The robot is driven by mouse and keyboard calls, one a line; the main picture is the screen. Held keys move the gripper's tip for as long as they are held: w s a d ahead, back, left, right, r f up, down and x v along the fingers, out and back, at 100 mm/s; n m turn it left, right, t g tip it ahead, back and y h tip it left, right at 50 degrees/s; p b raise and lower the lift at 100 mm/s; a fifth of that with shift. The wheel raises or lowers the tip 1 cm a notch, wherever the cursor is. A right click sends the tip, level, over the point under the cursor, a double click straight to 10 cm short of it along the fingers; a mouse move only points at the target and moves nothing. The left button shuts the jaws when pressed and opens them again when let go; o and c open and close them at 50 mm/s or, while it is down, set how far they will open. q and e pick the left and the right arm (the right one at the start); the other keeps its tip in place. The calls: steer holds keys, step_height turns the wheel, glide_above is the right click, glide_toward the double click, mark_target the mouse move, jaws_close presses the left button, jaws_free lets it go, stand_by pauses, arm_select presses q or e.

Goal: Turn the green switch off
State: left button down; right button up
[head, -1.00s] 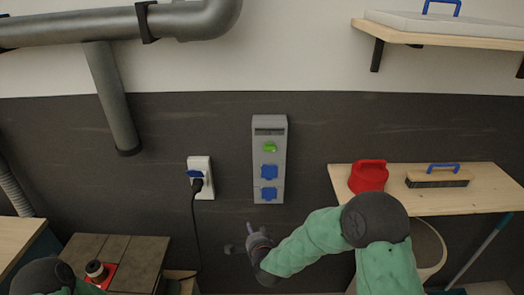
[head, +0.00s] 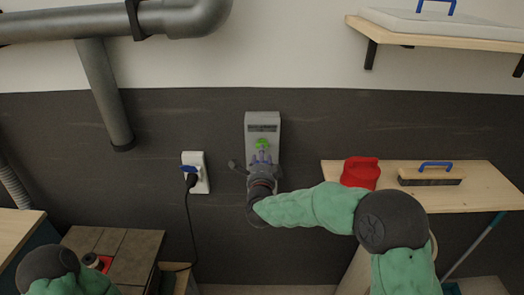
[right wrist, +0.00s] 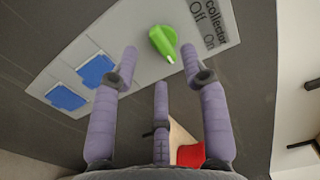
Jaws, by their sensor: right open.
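The green switch (head: 262,144) is a knob near the top of a grey wall panel (head: 276,128). In the right wrist view the green switch (right wrist: 160,42) sits beside a label strip reading "collector", "Off" and "On" (right wrist: 207,25). Its narrow, pale-tipped end points down and slightly right there. My right gripper (head: 262,161) is just below the switch in the head view, covering the lower panel. In the right wrist view its purple fingers (right wrist: 158,62) are spread open, with the switch beyond and between the tips. I cannot tell whether they touch it.
Two blue socket covers (right wrist: 98,70) sit on the panel beside the switch. A white wall socket (head: 201,160) with a plugged cable is to the left. A wooden shelf (head: 470,185) at right holds a red container (head: 360,172) and a brush (head: 430,180).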

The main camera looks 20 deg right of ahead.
steer(key=shift+x, duration=1.8)
steer(key=shift+c, duration=0.3)
jaws_close()
